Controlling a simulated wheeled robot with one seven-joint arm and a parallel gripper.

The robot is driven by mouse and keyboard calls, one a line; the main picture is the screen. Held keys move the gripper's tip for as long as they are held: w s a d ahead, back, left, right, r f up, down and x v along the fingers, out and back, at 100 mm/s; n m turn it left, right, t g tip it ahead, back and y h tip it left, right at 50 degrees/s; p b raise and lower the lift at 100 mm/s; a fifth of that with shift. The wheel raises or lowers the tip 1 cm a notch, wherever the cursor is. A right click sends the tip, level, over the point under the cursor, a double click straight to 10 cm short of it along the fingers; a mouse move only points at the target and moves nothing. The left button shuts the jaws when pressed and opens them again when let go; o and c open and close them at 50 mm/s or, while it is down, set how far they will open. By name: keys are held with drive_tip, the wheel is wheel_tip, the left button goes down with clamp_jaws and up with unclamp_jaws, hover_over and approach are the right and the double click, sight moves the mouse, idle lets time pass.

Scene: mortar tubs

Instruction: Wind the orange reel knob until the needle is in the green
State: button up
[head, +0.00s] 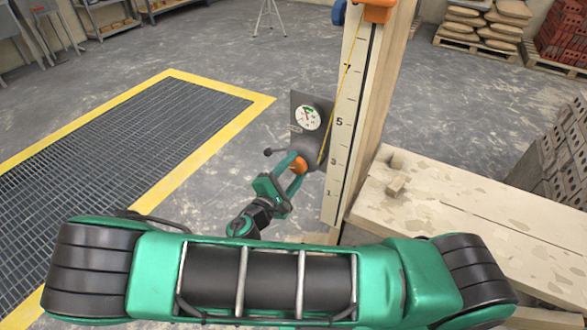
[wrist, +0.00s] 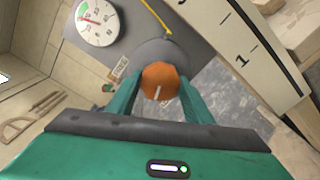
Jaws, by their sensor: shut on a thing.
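The orange reel knob (head: 299,165) sits low on a dark plate beside the numbered post. In the wrist view the knob (wrist: 160,80) is round with a pale mark on its face. My gripper (head: 293,168) is shut on the knob, with one green finger on each side of it in the wrist view (wrist: 158,92). The white round gauge (head: 308,117) is on the plate above the knob, and it also shows in the wrist view (wrist: 97,22). It has a green patch and a thin reddish needle. I cannot tell surely whether the needle lies in the green.
A yellow line (head: 341,100) runs from the reel up to an orange piece (head: 376,10) on the numbered post (head: 344,130). A plank bench (head: 450,215) stands right; the floor grating (head: 130,130) lies left.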

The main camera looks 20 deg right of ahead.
drive_tip(key=shift+a+f, duration=0.1)
drive_tip(key=o, duration=1)
drive_tip(key=shift+o, duration=0.2)
drive_tip(key=v, duration=1)
drive_tip(key=shift+s+a, duration=0.2)
drive_tip(key=shift+a, duration=0.05)
